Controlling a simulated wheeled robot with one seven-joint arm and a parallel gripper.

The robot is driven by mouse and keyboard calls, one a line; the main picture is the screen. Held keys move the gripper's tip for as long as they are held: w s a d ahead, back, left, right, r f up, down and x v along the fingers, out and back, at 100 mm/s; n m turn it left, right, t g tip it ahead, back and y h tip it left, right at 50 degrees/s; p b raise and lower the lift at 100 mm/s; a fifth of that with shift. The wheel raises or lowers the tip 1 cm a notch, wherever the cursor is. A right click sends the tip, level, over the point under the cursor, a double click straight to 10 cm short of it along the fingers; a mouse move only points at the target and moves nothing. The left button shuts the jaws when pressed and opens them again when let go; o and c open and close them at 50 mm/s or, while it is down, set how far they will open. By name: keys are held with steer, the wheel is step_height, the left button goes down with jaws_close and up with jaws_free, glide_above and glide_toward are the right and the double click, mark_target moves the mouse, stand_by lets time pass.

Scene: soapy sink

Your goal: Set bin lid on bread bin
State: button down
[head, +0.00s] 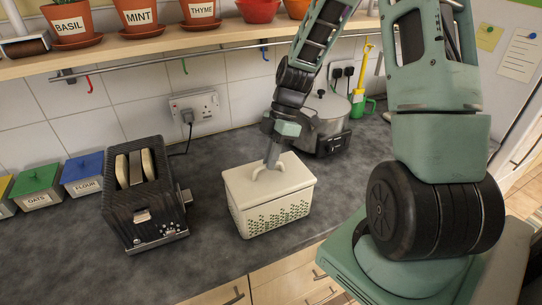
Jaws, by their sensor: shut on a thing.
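The bread bin (272,211) is a cream box with a pattern of small holes low on its sides. It stands on the dark worktop in the middle of the head view. The cream bin lid (246,178) lies over the top of the bin and looks roughly level with its rim; I cannot tell whether it rests fully on it. My gripper (271,165) points down from above, shut on the lid's handle at the lid's middle. The fingertips are partly hard to make out against the handle.
A black toaster (147,200) with bread in it stands left of the bin. Labelled canisters (82,174) are at far left. A shelf (190,42) with potted herbs and a hook rail runs above. Worktop (350,185) right of the bin is clear.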

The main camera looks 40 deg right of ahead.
steer(key=shift+f, duration=0.15)
steer(key=c, duration=1.4)
jaws_free()
steer(key=b+v, duration=0.3)
steer(key=v, duration=1.4)
steer(key=shift+r, duration=0.25)
